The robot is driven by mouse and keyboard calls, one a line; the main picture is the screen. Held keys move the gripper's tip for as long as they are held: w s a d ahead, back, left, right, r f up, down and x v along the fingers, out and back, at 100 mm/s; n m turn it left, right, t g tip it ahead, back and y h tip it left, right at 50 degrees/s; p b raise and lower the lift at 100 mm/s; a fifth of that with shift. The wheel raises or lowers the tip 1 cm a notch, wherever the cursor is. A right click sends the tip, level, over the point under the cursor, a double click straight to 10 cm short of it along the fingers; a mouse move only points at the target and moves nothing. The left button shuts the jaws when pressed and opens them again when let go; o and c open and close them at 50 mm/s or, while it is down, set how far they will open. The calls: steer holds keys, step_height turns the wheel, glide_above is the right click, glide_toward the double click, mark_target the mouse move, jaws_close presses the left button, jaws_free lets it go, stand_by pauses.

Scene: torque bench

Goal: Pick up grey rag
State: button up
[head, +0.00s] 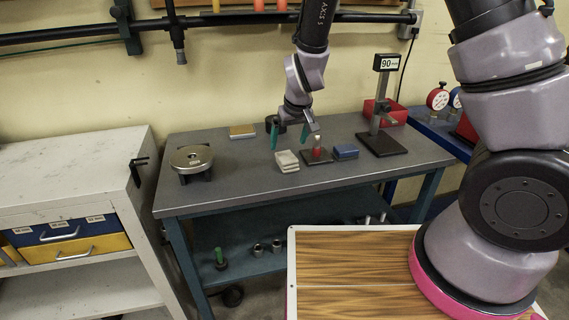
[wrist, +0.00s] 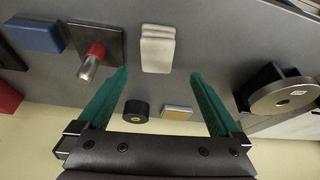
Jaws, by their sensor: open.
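The grey rag (head: 287,161) is a pale folded stack lying on the grey bench top, left of a small red-knobbed block. In the wrist view the rag (wrist: 158,48) lies beyond my fingertips, slightly left of the middle between them. My gripper (head: 292,136) is open and empty, with green fingers pointing down above the bench, near the rag's far side. In the wrist view both green fingers of my gripper (wrist: 160,75) are spread wide apart with nothing between them touching.
Beside the rag are the red-knobbed black plate (head: 317,154) and a blue block (head: 345,152). A gauge stand (head: 383,135) rises at the right. A round metal disc (head: 191,158) sits at the left, a tan-topped block (head: 242,131) at the back. Bench top (head: 235,180) is clear left of the rag.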

mark_target(288, 157)
steer(key=x, duration=0.3)
steer(key=shift+d+x, duration=0.2)
steer(key=shift+x, duration=1.2)
steer(key=shift+d+x, duration=0.2)
steer(key=shift+x, duration=1.15)
steer(key=c, duration=1.4)
